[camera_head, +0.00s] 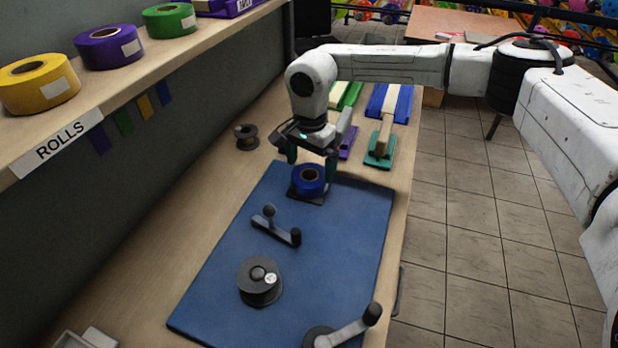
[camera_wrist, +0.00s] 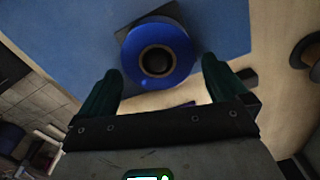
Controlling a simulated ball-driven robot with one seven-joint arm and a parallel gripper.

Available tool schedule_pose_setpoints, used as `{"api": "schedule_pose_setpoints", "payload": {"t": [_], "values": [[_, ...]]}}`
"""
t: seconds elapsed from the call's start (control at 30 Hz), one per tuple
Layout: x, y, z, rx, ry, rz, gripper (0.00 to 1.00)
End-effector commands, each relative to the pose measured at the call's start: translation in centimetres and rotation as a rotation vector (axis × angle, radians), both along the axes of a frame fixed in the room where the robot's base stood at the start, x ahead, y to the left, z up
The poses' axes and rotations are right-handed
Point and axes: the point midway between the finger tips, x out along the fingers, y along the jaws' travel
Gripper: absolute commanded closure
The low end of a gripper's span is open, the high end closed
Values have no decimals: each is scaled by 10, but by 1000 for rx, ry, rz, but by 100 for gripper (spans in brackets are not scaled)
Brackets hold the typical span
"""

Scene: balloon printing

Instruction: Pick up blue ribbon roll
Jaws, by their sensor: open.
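The blue ribbon roll (camera_head: 310,178) sits on a small dark square base (camera_head: 307,198) at the far end of the blue mat. In the wrist view the blue ribbon roll (camera_wrist: 158,55) shows its round hub, just beyond the fingertips. My gripper (camera_head: 312,168) is open and points down at the roll, with a finger toward either side of it. I cannot tell whether a finger touches the roll.
The blue mat (camera_head: 215,270) holds a crank handle (camera_head: 276,228), a dark spool (camera_head: 260,282) and another crank (camera_head: 345,330) nearer me. A small spool (camera_head: 246,137) stands left of my gripper. Yellow (camera_head: 38,83), purple (camera_head: 109,47) and green (camera_head: 169,20) rolls sit on the shelf at left.

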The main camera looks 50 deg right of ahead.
Motion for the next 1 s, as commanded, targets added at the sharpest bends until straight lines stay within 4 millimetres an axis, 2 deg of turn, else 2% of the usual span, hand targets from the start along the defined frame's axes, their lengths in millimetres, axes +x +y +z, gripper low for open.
{"api": "schedule_pose_setpoints", "payload": {"t": [0.23,0.53,0.93,1.0], "values": [[-1,2,-32,2,1,-1,0],[-1,2,-37,1,0,0,0],[-1,2,-36,1,0,0,38],[-1,2,-36,1,0,0,38]]}}
